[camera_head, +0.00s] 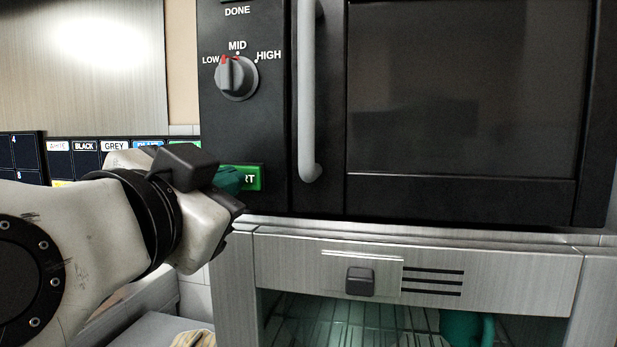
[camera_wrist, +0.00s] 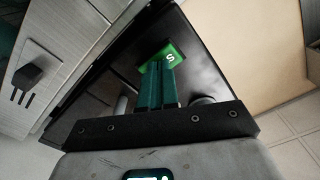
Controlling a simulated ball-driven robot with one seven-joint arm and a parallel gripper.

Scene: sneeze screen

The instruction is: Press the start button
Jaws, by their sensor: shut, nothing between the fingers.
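The green start button (camera_head: 254,178) is on the lower left of the black appliance's front panel. Only the letters "RT" show in the head view; my gripper hides the rest. My gripper (camera_head: 232,180) has teal fingers, shut and empty, with the tips at the button's left part. In the wrist view the shut fingers (camera_wrist: 165,72) point at the green button (camera_wrist: 171,53), and their tips overlap its lower edge. An "S" shows on it. I cannot tell whether the tips touch the button.
A grey dial (camera_head: 237,77) marked LOW, MID, HIGH sits above the button. A vertical grey handle (camera_head: 308,100) is to the right, beside the dark door window (camera_head: 465,90). Below is a metal drawer front (camera_head: 300,262) with a dark knob (camera_head: 360,282).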

